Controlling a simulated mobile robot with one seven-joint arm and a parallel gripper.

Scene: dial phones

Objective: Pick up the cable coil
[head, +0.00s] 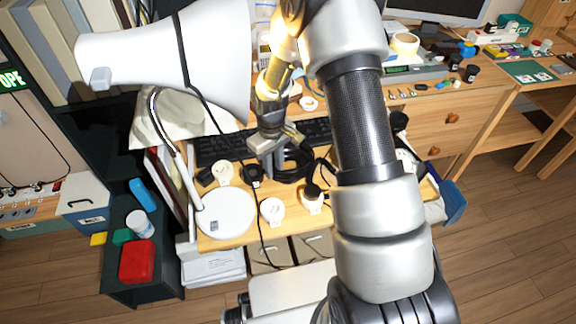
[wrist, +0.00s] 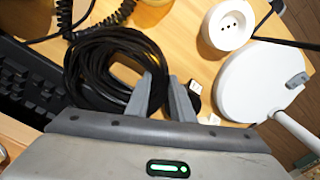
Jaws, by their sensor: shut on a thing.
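The cable coil is a thick black ring of looped cable (head: 293,168) on the wooden desk, in front of the keyboard. In the wrist view the coil (wrist: 106,62) fills the upper left, beside and partly behind the fingers. My gripper (head: 268,168) points down at the coil's left side in the head view. In the wrist view its two grey fingers (wrist: 161,80) stand at the coil's edge, close together around its bundle. The exact grip point is partly hidden by the fingers. The coil appears to be at desk level.
A black keyboard (head: 215,150) lies behind the coil. A round white lamp base (head: 226,213) stands at the left, with its shade (head: 180,60) high above. White sockets (head: 272,210) lie near the desk's front edge. A cable plug (wrist: 195,88) lies beside the fingers.

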